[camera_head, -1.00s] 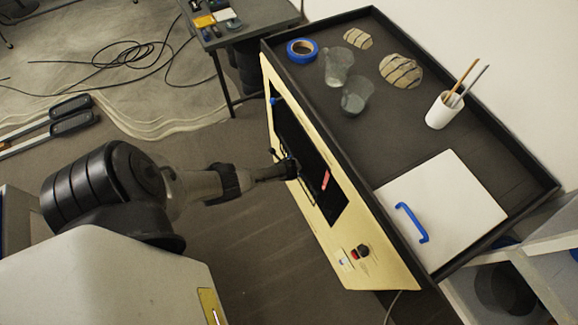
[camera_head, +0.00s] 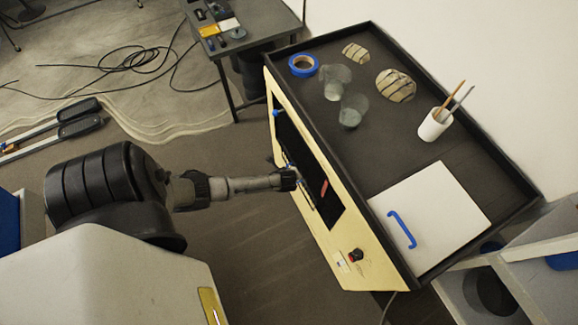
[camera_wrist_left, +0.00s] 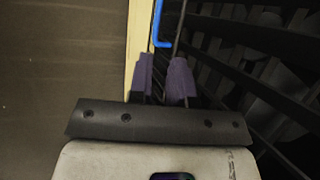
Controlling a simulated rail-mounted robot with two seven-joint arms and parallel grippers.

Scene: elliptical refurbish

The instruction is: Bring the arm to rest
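My left arm comes in from the left in the head view. Its gripper (camera_head: 290,180) is at the dark front opening (camera_head: 308,165) of the cream cabinet. In the left wrist view the two purple fingers of the gripper (camera_wrist_left: 163,80) stand apart with a narrow gap, and nothing is clearly held between them. A blue handle (camera_wrist_left: 158,25) lies just beyond the fingertips; I cannot tell whether they touch it. The cream panel edge (camera_wrist_left: 138,35) runs beside the left finger. My right gripper is in neither view.
The cabinet's dark top tray (camera_head: 400,150) holds blue tape (camera_head: 302,65), two glasses, striped lumps, a white cup (camera_head: 434,124) and a white board (camera_head: 445,225) with a blue handle. Grey shelving (camera_head: 535,245) stands at the right.

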